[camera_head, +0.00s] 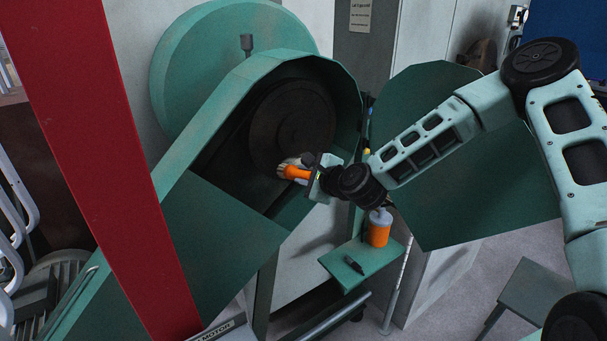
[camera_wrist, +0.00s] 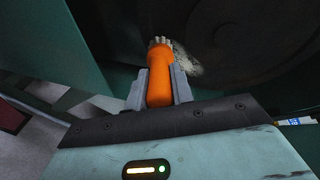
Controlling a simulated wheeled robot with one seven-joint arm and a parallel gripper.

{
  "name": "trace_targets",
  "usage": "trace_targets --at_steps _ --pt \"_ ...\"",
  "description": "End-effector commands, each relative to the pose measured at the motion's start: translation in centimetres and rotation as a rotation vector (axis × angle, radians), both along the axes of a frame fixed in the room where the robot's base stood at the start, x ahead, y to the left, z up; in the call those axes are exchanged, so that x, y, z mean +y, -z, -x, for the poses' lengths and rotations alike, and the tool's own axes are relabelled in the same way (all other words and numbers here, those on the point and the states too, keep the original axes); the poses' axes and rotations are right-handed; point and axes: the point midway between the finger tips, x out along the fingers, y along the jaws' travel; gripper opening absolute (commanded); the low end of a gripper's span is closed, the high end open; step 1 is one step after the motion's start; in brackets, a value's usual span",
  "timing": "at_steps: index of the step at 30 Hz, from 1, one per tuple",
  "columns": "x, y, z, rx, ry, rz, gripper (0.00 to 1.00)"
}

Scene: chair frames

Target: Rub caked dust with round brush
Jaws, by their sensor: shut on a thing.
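My gripper (camera_head: 318,178) is shut on the orange handle of the round brush (camera_head: 296,172). In the wrist view the brush (camera_wrist: 159,78) points away from me between the two grey fingers (camera_wrist: 158,92), with its pale bristles at the far end. A pale patch of caked dust (camera_wrist: 187,60) shows right beside the bristles, on the dark surface inside the green housing. The bristles seem to be at or very near the patch; I cannot tell if they touch. In the head view the patch is mostly hidden behind the brush and my gripper.
The green housing (camera_head: 222,190) surrounds a dark round wheel (camera_head: 292,122). Its opened green cover (camera_head: 455,165) stands to the right. A small green shelf (camera_head: 335,262) below holds an orange container (camera_head: 379,232) and a small dark object (camera_head: 354,265). A red beam (camera_head: 110,160) crosses the left.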

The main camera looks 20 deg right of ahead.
Motion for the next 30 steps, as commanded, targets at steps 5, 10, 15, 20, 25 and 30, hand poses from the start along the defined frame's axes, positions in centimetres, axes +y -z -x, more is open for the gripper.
trace_targets --at_steps 5,10,15,20,25,30 --pt "-0.6 0.0 1.7 0.000 0.000 0.001 0.00" --pt "-1.1 0.0 3.2 0.000 0.000 0.000 0.00" --pt "-1.5 0.0 4.5 0.001 0.000 -0.001 0.00" --pt "-1.6 0.0 4.8 -0.001 0.001 0.000 0.00" --pt "-1.6 0.0 4.8 -0.001 0.001 0.000 0.00" --pt "-1.7 0.0 5.2 0.000 0.000 0.000 0.00"
